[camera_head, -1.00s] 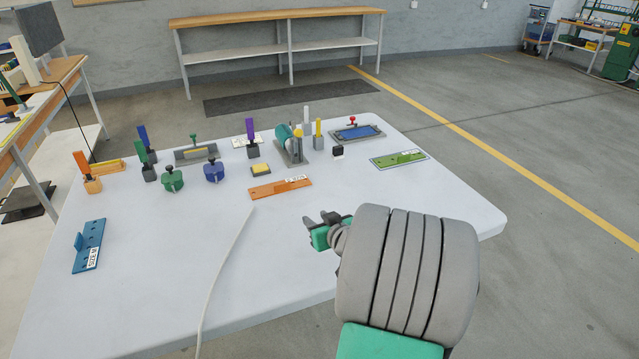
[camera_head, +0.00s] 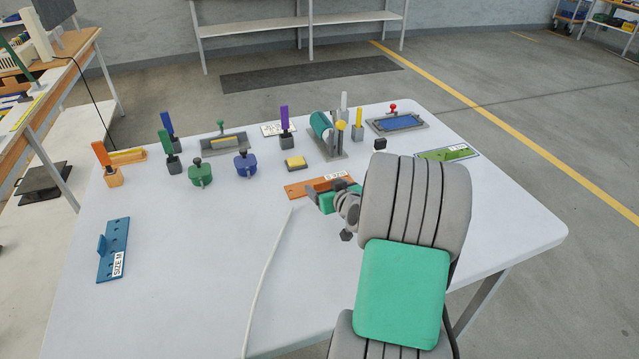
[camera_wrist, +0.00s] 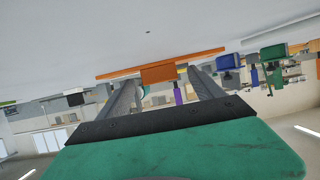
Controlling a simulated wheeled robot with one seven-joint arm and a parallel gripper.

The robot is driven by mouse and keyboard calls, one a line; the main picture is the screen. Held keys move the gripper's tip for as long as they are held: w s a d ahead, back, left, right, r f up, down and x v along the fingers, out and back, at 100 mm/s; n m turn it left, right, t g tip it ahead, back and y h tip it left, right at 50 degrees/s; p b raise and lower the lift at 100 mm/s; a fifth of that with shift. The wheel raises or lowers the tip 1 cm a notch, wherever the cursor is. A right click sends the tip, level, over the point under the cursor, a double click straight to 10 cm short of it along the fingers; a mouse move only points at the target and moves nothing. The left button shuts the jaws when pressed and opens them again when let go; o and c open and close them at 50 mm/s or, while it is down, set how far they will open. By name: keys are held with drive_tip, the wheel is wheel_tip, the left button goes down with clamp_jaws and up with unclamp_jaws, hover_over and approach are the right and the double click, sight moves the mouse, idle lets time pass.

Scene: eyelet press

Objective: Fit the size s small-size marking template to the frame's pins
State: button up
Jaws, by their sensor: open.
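The orange template (camera_head: 306,188) lies flat in the middle of the table. Its white label faces away from me, looks upside down and is hard to read. My gripper (camera_head: 314,196) is open and empty, at the template's near right side, hiding part of it. The wrist view is upside down. There the orange template's upright tab (camera_wrist: 158,74) shows between the two open fingers (camera_wrist: 160,88), ahead of them and apparently not touched. A blue template (camera_head: 114,250) marked SIZE M lies at the left. I cannot tell which fixture is the frame with pins.
A grey tray with a blue pad (camera_head: 397,122) and a teal machine (camera_head: 322,128) stand at the back. Colored-handled tools and a yellow pad (camera_head: 297,163) stand nearby. A white cable (camera_head: 266,275) crosses the clear front.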

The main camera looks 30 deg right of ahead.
drive_tip(key=shift+w+d+f, duration=0.1)
drive_tip(key=shift+w+f, duration=0.15)
drive_tip(key=shift+w, duration=0.4)
drive_tip(key=shift+c, duration=0.3)
drive_tip(key=shift+s, duration=0.1)
drive_tip(key=c, duration=1.4)
